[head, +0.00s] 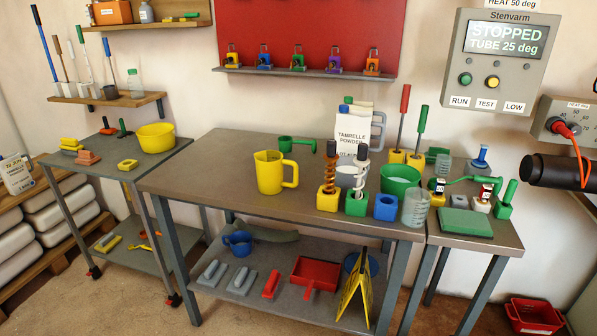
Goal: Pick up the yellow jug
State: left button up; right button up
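The yellow jug (269,173) stands upright on the grey metal table (215,165), left of its middle. Its handle points to the right, and its open top faces up. Nothing touches it, and its whole near side shows. Neither my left gripper nor my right gripper is in the head view.
Right of the jug stand yellow, green and blue block holders, a green pot (399,183) and a clear beaker (416,207). A green ladle (297,144) and a white powder bag (352,138) are behind. The tabletop left of the jug is clear. A yellow bowl (156,138) sits on the left cart.

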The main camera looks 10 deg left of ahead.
aim_at(270, 163)
jog(key=i+j+z, duration=0.15)
jog(key=j, duration=0.35)
jog(key=j+z, duration=0.2)
jog(key=j, duration=0.3)
jog(key=i+j+z, duration=0.15)
jog(key=j, duration=0.35)
jog(key=i+j, duration=0.1)
jog(key=j, duration=1.05)
jog(key=i+j+z, duration=0.15)
jog(key=j, duration=1)
